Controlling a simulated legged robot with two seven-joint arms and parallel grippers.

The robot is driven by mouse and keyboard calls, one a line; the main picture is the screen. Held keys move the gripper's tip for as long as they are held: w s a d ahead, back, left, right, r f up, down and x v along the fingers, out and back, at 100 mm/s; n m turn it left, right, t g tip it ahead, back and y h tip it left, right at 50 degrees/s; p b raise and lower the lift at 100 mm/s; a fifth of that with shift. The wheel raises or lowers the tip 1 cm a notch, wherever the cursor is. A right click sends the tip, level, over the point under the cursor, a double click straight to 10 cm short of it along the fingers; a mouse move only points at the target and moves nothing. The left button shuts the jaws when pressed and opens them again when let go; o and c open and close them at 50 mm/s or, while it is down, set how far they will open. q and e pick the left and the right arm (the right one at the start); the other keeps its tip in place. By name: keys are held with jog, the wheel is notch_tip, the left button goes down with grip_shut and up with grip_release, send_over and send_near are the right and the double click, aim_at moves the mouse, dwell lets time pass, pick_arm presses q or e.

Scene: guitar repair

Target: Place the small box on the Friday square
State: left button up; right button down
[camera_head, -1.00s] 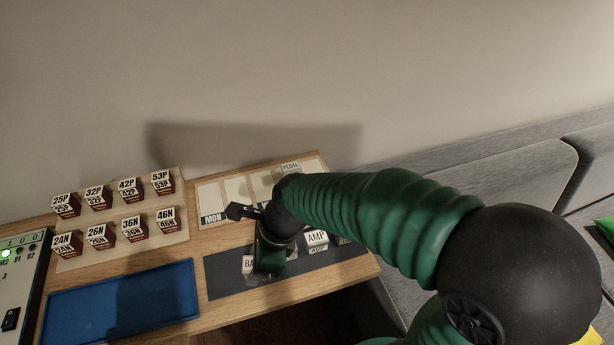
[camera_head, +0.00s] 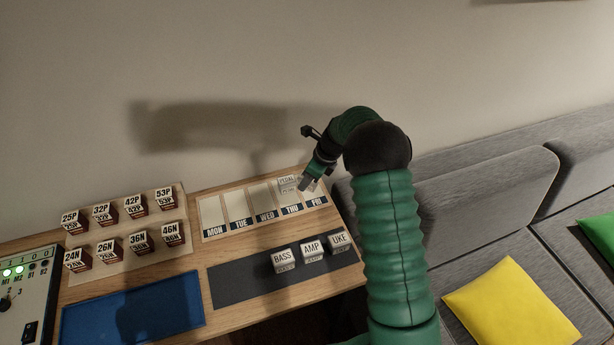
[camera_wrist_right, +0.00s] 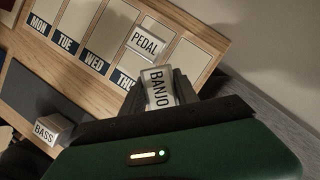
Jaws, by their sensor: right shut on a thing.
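My right gripper (camera_head: 309,184) is shut on a small box marked BANJO (camera_wrist_right: 158,90), seen clearly in the right wrist view. In the head view it is at the right end of the weekday board, over or close to the Friday square (camera_head: 317,202). In the wrist view the Friday square (camera_wrist_right: 190,62) shows partly behind the box, its label hidden. I cannot tell whether the box touches the board. A PEDAL box (camera_head: 287,183) sits on the Thursday square and also shows in the wrist view (camera_wrist_right: 145,42). My left gripper is not in view.
BASS (camera_head: 283,259), AMP (camera_head: 312,250) and UKE (camera_head: 341,242) boxes stand on a dark mat (camera_head: 235,287). Several labelled boxes stand on a board (camera_head: 120,233) at left, near a blue tray (camera_head: 132,307). The Monday to Wednesday squares are empty. A grey sofa (camera_head: 490,200) is at right.

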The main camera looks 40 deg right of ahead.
jog(key=w+d, duration=0.2)
jog(key=w, duration=0.1)
jog(key=shift+d+f, duration=0.15)
jog(key=shift+d, duration=0.1)
jog(key=shift+w+f, duration=0.1)
jog(key=shift+f, duration=1.65)
jog(key=c, duration=1.2)
grip_release()
